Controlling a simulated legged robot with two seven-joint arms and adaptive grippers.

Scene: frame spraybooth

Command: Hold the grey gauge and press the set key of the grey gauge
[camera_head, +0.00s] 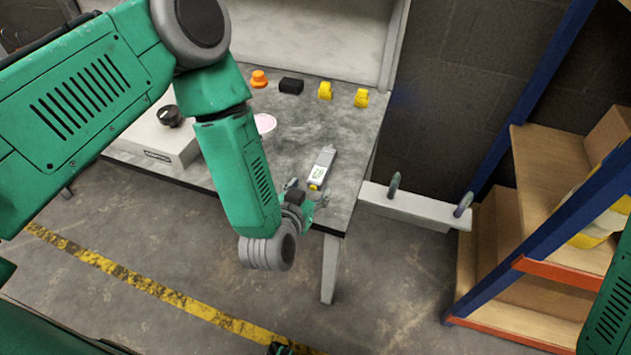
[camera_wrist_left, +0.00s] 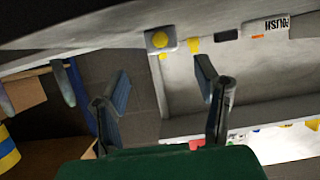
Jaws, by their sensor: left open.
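The grey gauge (camera_head: 325,160) lies on the bench near its front right corner. It is a slim grey bar with a pale label and a yellow end facing the bench's front edge. My left gripper (camera_head: 307,190) is open and empty just in front of that yellow end. In the left wrist view the open fingers (camera_wrist_left: 163,82) spread below a grey block with a round yellow face (camera_wrist_left: 160,40), which looks like the gauge's end. Which part is the set key is too small to tell.
An orange knob (camera_head: 259,79), a black block (camera_head: 291,86) and yellow pieces (camera_head: 325,91) line the back. A shelf rack (camera_head: 540,170) stands right.

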